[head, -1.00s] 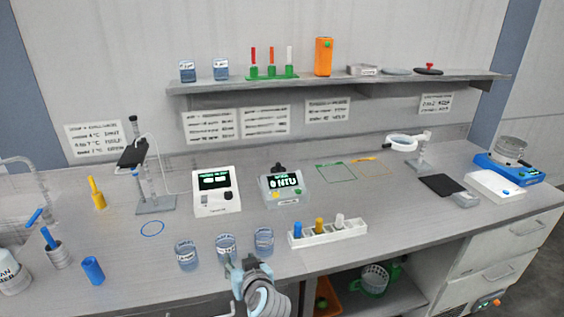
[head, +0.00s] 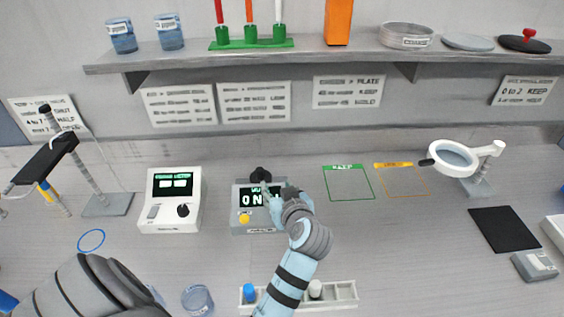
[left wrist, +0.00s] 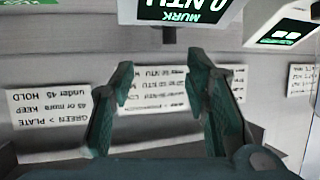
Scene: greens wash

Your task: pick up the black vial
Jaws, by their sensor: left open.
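The black vial (head: 260,175) stands upright in the top of the murk meter (head: 240,228); its dark cap sticks out. In the left wrist view, which is upside down, a dark piece that looks like the vial (left wrist: 168,36) juts from the meter's edge, beyond and roughly between my fingertips. My left gripper (head: 277,192) is in front of the meter and covers part of its display. It also shows in the left wrist view (left wrist: 162,82), its two green fingers apart with nothing between them. My right gripper is not in view.
A white meter (head: 172,205) stands just left. A white rack (head: 340,291) with a blue and a white cap lies in front, partly behind my arm. A glass beaker (head: 197,300) is at front left. The shelf (head: 350,62) runs above; outlined areas right of the meter are clear.

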